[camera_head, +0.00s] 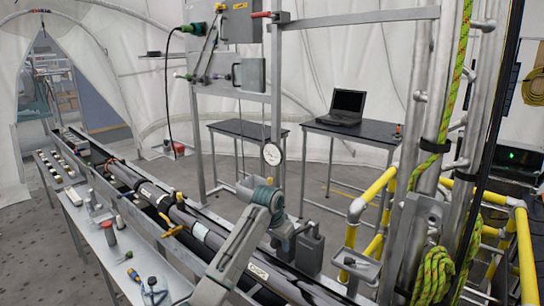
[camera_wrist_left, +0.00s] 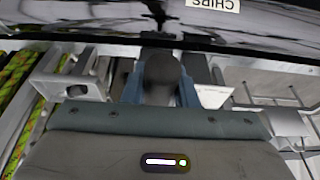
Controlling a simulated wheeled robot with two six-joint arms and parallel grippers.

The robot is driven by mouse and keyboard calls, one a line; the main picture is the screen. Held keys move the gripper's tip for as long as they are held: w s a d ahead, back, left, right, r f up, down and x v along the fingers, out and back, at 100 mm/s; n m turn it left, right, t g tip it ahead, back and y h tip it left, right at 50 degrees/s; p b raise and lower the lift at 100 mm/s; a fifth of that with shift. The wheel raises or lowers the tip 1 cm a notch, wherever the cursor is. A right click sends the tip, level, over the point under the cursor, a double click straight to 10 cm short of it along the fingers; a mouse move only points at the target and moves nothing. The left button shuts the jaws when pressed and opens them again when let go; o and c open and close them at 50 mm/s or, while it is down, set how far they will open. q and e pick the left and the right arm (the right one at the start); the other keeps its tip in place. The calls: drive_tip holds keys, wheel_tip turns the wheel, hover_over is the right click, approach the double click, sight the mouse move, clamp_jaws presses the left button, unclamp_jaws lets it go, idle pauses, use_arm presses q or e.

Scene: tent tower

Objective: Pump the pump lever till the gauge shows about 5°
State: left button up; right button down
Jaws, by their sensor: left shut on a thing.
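The round white gauge (camera_head: 272,153) hangs on the metal frame in the head view; its reading is too small to make out. My left gripper (camera_head: 287,243) reaches down beside a dark grey pump body (camera_head: 310,252), by the long black tube. In the left wrist view its two blue fingers (camera_wrist_left: 160,88) are shut on a dark, rounded handle (camera_wrist_left: 160,70), which looks like the end of the pump lever. The rest of the lever is hidden by the gripper and arm. My right gripper is not in view.
A long black tube labelled CHIPS (camera_head: 258,271) lies in a metal trough. A bench with tools (camera_head: 110,250) stands at left. Yellow railings (camera_head: 374,195) and metal posts with green rope (camera_head: 432,275) stand close at right. A laptop (camera_head: 347,106) sits on a back table.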

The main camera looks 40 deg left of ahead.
use_arm(q)
drive_tip(key=shift+r, duration=0.1)
drive_tip(key=shift+w+r, duration=0.3)
drive_tip(key=shift+r, duration=0.45)
drive_tip(key=shift+w+r, duration=0.3)
drive_tip(key=shift+r, duration=0.5)
drive_tip(key=shift+w+r, duration=0.3)
drive_tip(key=shift+r, duration=0.45)
drive_tip(key=shift+f, duration=0.1)
